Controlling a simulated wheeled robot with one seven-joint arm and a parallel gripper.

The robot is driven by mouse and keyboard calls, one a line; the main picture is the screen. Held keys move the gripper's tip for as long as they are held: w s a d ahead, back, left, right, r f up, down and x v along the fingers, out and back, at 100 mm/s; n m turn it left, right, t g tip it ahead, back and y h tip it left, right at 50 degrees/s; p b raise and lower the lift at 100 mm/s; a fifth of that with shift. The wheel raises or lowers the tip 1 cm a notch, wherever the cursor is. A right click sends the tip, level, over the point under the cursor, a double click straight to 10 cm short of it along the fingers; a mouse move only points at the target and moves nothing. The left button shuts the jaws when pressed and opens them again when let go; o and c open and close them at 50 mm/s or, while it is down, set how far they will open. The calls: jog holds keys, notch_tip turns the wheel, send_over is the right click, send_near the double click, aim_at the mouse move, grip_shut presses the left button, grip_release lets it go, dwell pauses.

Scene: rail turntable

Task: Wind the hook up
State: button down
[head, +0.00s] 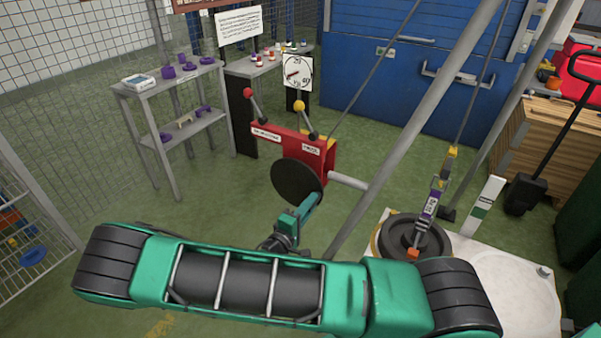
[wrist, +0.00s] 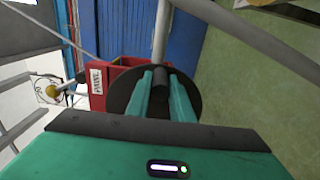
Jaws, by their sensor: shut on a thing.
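A red winch box (head: 318,158) with two labels stands in the middle of the head view. Two levers rise from it, one with a red knob (head: 248,92), one with a yellow knob (head: 299,105). A dark round disc (head: 290,178) is on its near side. My gripper (head: 312,200) is at the disc; in the wrist view its teal fingers (wrist: 161,92) are shut on a dark handle (wrist: 160,78) in front of the disc. At right a rope runs down to a yellow block (head: 450,153), a labelled purple piece (head: 431,205) and an orange end (head: 413,254). The hook's shape is unclear.
A black wheel-like weight (head: 395,238) sits on a white platform (head: 510,285), under the orange end. Grey poles slant past the winch. A dial (head: 297,73) stands behind. A grey shelf (head: 150,96) is left; a wooden crate (head: 540,135) is right. Green floor is open left.

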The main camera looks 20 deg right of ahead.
jog(key=shift+f+m, duration=0.85)
jog(key=shift+m, duration=0.05)
jog(key=shift+f, duration=0.1)
jog(key=shift+w+a+f+m, duration=0.15)
jog(key=shift+f+m, duration=0.5)
jog(key=shift+m, duration=0.25)
jog(key=shift+w+a+f+m, duration=0.15)
jog(key=shift+f+m, duration=0.45)
jog(key=shift+m, duration=0.3)
jog(key=shift+f, duration=0.1)
jog(key=shift+w+a+f+m, duration=0.3)
jog(key=shift+f+m, duration=0.25)
jog(key=shift+m, duration=0.35)
jog(key=shift+w+a+f+m, duration=0.2)
jog(key=shift+w+f+m, duration=0.25)
jog(key=shift+m, duration=0.45)
jog(key=shift+s, duration=0.1)
jog(key=w+f+m, duration=0.1)
jog(key=w+a+m, duration=0.1)
jog(key=m, duration=0.1)
jog(key=shift+a+f+m, duration=0.25)
jog(key=shift+f+m, duration=0.05)
jog(key=shift+f, duration=0.05)
